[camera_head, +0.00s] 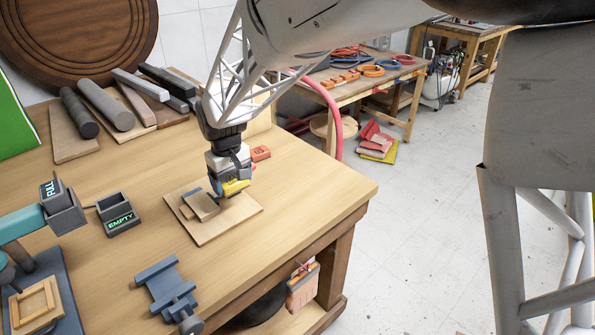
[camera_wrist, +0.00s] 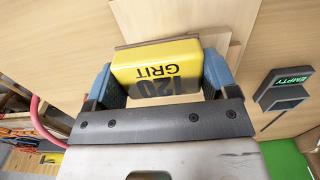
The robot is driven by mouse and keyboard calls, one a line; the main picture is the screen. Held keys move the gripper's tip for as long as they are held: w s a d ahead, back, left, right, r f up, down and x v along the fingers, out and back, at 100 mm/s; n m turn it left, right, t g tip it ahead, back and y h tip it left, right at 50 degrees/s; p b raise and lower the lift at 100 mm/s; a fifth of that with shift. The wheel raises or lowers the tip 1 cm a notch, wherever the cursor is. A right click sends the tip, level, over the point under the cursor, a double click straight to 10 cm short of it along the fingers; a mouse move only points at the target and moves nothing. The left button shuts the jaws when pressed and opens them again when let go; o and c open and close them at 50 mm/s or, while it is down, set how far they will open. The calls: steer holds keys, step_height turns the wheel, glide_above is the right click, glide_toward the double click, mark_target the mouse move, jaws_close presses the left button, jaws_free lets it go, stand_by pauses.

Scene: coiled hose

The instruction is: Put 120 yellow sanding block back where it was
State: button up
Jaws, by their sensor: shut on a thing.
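The yellow 120 grit sanding block (camera_wrist: 155,68) is between the two blue fingers of my gripper (camera_wrist: 160,85), which is shut on it; its printed label faces the wrist camera. In the head view the yellow block (camera_head: 236,187) shows at the tip of my gripper (camera_head: 232,178), at the right side of a light wooden board (camera_head: 213,231) on the bench. A smaller wooden piece (camera_head: 201,206) lies on that board, just left of the block. I cannot tell whether the block touches the board.
An orange block (camera_head: 260,153) sits behind my gripper. A dark holder marked EMPTY (camera_head: 119,221) and one marked FULL (camera_head: 62,207) stand to the left. A blue-grey vise (camera_head: 167,290) is at the front edge. The bench (camera_head: 325,190) is clear to the right.

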steer(key=d+f, duration=0.1)
steer(key=d, duration=0.5)
steer(key=s+d+f, duration=0.1)
steer(key=d, duration=0.6)
steer(key=s+d+f, duration=0.1)
steer(key=d+f, duration=0.1)
steer(key=d, duration=0.4)
steer(key=shift+s+d, duration=0.15)
steer(key=shift+d, duration=0.05)
steer(key=shift+s+d+f, duration=0.2)
steer(key=shift+d, duration=0.3)
glide_above(296, 186)
steer(key=shift+f, duration=0.75)
steer(key=shift+f, duration=1.75)
steer(key=shift+f, duration=0.1)
steer(key=o, duration=0.8)
